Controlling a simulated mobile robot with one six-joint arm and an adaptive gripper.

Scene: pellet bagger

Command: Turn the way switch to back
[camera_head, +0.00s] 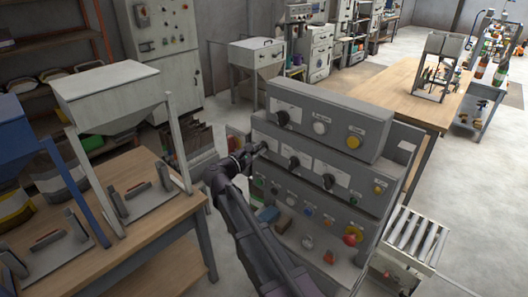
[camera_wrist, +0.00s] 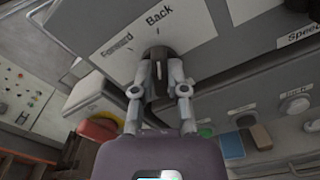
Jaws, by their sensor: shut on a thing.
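The way switch is a black rotary knob (camera_wrist: 158,53) on a pale plate (camera_wrist: 128,45) lettered "Forward" on the left and "Back" at the top in the wrist view. My gripper (camera_wrist: 160,76) is shut on the knob, one finger on each side. A light line on the knob runs about upright in the wrist view, roughly toward the tick under "Back". In the head view my gripper (camera_head: 250,155) is at the left end of the middle control panel (camera_head: 345,165), and the arm hides part of the knob.
Two more black knobs (camera_head: 294,162) (camera_head: 328,181) sit to the right on the same panel. An upper panel (camera_head: 325,120) overhangs behind. Below are several buttons, including a red one (camera_head: 352,236). A roller conveyor (camera_head: 412,235) stands at right, a wooden bench (camera_head: 120,215) at left.

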